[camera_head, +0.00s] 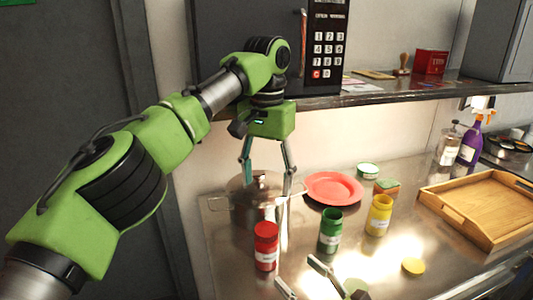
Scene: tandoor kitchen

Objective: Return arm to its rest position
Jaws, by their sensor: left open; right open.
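My green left arm reaches in from the left across the picture. My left gripper (266,184) points down, open, with its two fingers spread over a steel pot (250,208) on the counter. The pot's lid knob shows between the fingers, and I cannot tell whether they touch it. My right gripper (299,276) shows only partly at the bottom edge, open, in front of the red jar (266,248) and the green jar (331,231). The rest of my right arm is out of view.
A wooden tray (455,218) and purple bottle (469,145) are at right. A shelf (400,88) with a microwave (328,45) overhangs behind.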

